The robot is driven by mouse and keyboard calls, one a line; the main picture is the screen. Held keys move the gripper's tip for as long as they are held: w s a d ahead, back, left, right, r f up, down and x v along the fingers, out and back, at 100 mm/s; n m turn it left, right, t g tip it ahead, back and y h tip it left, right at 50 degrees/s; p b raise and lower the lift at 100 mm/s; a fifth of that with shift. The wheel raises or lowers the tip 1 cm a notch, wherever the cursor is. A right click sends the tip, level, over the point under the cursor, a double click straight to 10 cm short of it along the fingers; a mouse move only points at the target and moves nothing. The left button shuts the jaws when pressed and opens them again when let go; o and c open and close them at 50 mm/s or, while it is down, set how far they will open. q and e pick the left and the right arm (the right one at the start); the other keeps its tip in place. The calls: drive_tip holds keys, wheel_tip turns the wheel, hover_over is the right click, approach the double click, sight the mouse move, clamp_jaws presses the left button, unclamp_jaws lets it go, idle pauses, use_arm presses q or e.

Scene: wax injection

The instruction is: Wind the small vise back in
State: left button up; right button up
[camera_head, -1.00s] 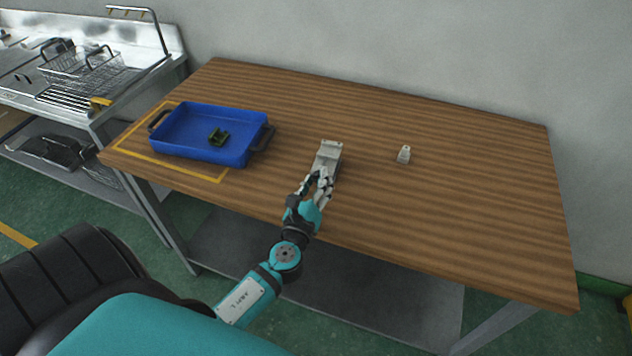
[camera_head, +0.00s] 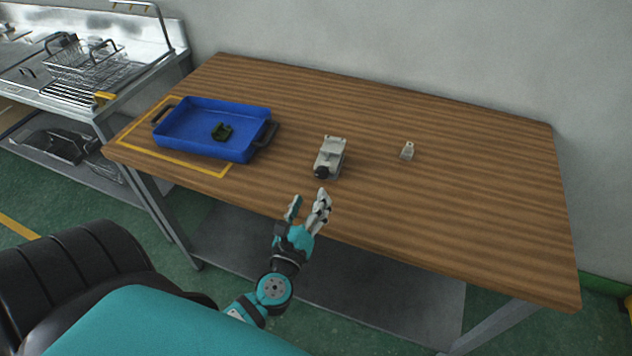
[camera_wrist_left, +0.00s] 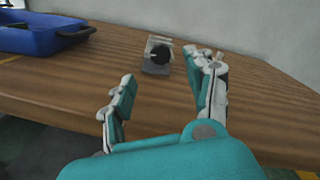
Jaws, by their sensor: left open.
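In the left wrist view the vise (camera_wrist_left: 155,67) stands beyond my fingers, with the knob (camera_wrist_left: 162,54) toward the camera. The vise's jaw gap is too small to make out. My right gripper is not in view.
A small light grey piece (camera_head: 408,151) stands right of the vise. The table's right side is clear.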

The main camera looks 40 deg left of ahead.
use_arm(q)
drive_tip(key=shift+v, duration=2.15)
